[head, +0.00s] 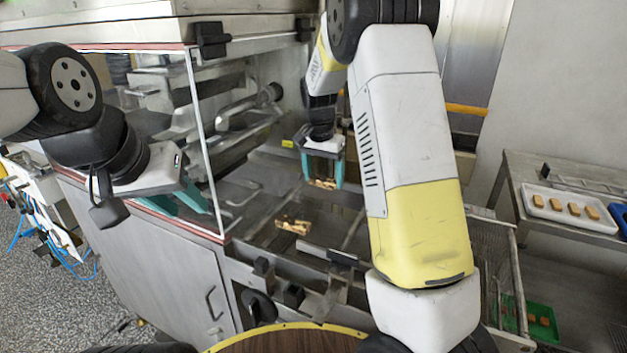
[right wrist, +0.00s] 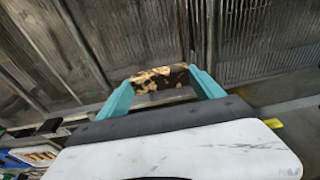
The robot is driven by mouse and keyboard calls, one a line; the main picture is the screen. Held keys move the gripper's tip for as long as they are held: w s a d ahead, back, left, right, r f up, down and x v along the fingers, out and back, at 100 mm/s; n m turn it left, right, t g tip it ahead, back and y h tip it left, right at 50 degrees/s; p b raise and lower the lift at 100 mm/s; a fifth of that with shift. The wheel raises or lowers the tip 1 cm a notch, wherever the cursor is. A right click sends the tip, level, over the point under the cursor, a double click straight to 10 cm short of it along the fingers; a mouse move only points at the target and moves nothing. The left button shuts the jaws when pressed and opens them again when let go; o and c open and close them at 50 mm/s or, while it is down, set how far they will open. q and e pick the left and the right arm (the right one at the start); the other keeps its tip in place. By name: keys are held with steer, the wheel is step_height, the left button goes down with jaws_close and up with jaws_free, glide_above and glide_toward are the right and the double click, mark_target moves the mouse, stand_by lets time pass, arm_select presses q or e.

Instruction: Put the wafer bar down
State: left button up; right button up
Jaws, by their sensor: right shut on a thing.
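My right gripper (head: 323,178) has its teal fingers shut on a wafer bar (head: 321,184), brown with pale patches. The right wrist view shows the wafer bar (right wrist: 160,79) spanning between the two fingertips of the right gripper (right wrist: 161,82), over dark ribbed mesh (right wrist: 150,35). I cannot tell whether it touches the mesh. A second patchy wafer bar (head: 292,226) lies on the machine's dark bed, nearer to me than the held one. My left gripper (head: 190,208) is in front of the clear guard panel, fingers apart and empty.
The clear guard panel (head: 155,120) with a red edge stands at left. A white tray (head: 540,211) with several bars sits on a side table at right, beside a blue tray (head: 621,218). A green tray (head: 548,333) with bars is lower right. My right arm hides part of the machine.

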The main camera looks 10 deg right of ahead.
mark_target(321, 180)
steer(key=shift+w+a, duration=0.3)
steer(key=shift+a, duration=0.05)
steer(key=shift+d+f, duration=0.1)
steer(key=shift+f, duration=1.7)
steer(key=shift+f, duration=0.15)
steer(key=o, duration=1)
